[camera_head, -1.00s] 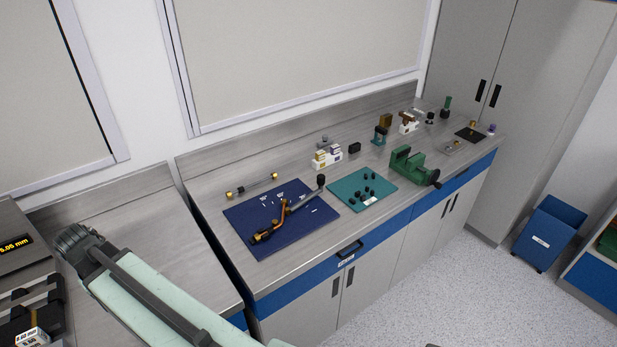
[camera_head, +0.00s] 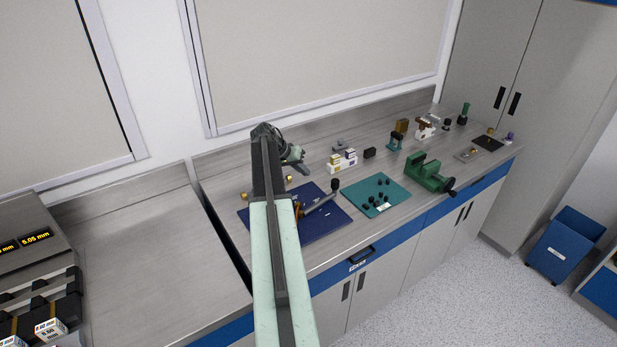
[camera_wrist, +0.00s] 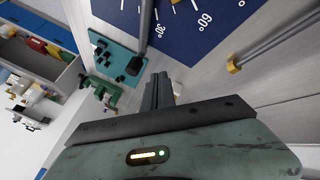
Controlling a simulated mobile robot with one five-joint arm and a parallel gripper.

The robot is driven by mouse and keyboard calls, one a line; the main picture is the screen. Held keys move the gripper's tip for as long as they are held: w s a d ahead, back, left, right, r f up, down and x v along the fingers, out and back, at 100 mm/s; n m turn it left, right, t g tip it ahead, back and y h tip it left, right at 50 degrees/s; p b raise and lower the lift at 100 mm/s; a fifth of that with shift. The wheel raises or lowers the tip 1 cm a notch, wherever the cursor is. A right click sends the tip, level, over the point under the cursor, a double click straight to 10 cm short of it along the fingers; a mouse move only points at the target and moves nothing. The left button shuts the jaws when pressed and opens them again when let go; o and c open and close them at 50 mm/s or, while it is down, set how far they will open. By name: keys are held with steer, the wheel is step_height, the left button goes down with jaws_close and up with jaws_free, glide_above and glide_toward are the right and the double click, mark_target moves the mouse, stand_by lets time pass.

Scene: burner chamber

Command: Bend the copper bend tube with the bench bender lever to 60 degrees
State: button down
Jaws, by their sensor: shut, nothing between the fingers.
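The bench bender sits on a dark blue mat (camera_head: 334,224) with white angle marks. My arm hides much of the bender in the head view. Its dark lever (camera_head: 319,203) slants to the back right and ends in a black knob (camera_head: 335,184). A small copper-coloured part, probably the bend tube (camera_head: 297,208), shows beside my arm. In the wrist view the lever (camera_wrist: 146,36) crosses the mat (camera_wrist: 185,28) near the 30° mark, and 60° is readable. My gripper (camera_head: 302,168) is shut and empty, above the bench behind the mat; its fingers (camera_wrist: 158,90) point toward the lever, apart from it.
A grey rod with a brass nut (camera_wrist: 234,66) lies behind the mat. A teal mat (camera_head: 375,192) with small black pieces lies to the right. Beyond are a white block (camera_head: 343,162) and a green vise (camera_head: 428,174). The bench at left (camera_head: 140,265) is mostly clear.

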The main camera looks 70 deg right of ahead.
steer(key=b+x, duration=0.5)
steer(key=x, duration=0.3)
steer(key=shift+w+a+f+b, duration=0.1)
steer(key=shift+f+b, duration=0.25)
steer(key=s, duration=0.1)
steer(key=s+r+p, duration=0.1)
steer(key=shift+s+r, duration=0.1)
steer(key=shift+s, duration=0.3)
steer(key=shift+s+d, duration=0.4)
steer(key=shift+s, duration=0.1)
